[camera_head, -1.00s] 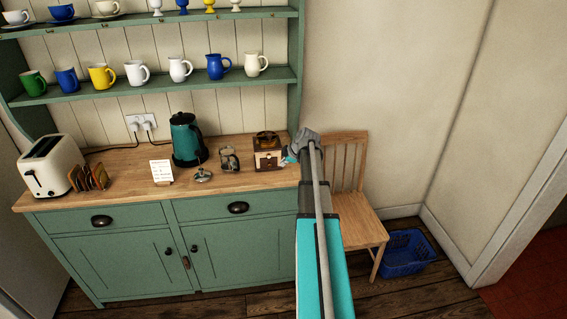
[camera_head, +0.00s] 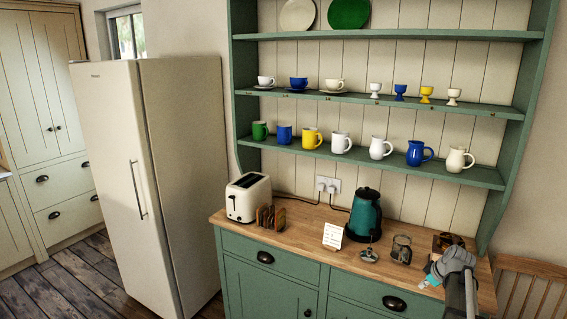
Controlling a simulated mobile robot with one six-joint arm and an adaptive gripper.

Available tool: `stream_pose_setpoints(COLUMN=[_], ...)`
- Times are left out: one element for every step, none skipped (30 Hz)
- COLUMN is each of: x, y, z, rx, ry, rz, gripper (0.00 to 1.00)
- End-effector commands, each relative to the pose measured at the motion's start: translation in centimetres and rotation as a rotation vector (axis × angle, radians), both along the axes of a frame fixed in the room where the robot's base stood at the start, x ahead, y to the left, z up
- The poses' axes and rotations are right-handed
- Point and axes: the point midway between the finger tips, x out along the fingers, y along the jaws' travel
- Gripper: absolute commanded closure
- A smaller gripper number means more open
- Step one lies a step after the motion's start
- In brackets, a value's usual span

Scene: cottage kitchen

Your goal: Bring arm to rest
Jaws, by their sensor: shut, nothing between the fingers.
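My arm (camera_head: 458,285) reaches into the lower right corner of the head view, with only its far end showing. My gripper (camera_head: 429,281) is at its end, small and partly hidden by the grey wrist. It appears over the right end of the wooden worktop (camera_head: 300,238), in front of a wooden box-like item (camera_head: 448,241) that it partly covers. It is shut and holds nothing. I cannot tell how high it is above the worktop.
A glass jar (camera_head: 401,249), a small metal item (camera_head: 369,255), a white card (camera_head: 333,236), a teal kettle (camera_head: 364,214), a toast rack (camera_head: 271,217) and a toaster (camera_head: 248,197) stand on the worktop. Shelves (camera_head: 380,103) hold cups above. A chair (camera_head: 530,275) stands right, a fridge (camera_head: 165,180) left.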

Motion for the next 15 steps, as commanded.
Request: stream_pose_setpoints(x=[-0.6,-0.8,-1.1,-1.3,-1.6,-2.0,-2.3,-2.6,-3.1,-3.5,-3.9,-4.4,-4.9,-5.3,-5.9], y=[2.4,3.6,5.1,6.3,7.4,8.8,9.9,10.9,12.3,13.3,14.3,15.6,16.6,17.5,18.7], z=[-0.2,-0.3,-0.4,-0.5,-0.6,-0.8,-0.9,-0.9,-1.1,-1.2,-1.2,-1.3,-1.4,-1.5,-1.6], rx=[0.015,0.024,0.037,0.044,0.052,0.062,0.067,0.073,0.078,0.083,0.086,0.089,0.092,0.093,0.093], ry=[0.027,0.045,0.069,0.087,0.105,0.128,0.146,0.163,0.186,0.204,0.22,0.241,0.259,0.274,0.294], rz=[-0.014,-0.028,-0.048,-0.062,-0.078,-0.098,-0.114,-0.13,-0.152,-0.17,-0.187,-0.21,-0.227,-0.247,-0.27], gripper=[1.0,1.0,1.0,1.0,1.0,1.0,1.0,1.0,1.0,1.0,1.0,1.0,1.0,1.0,1.0])
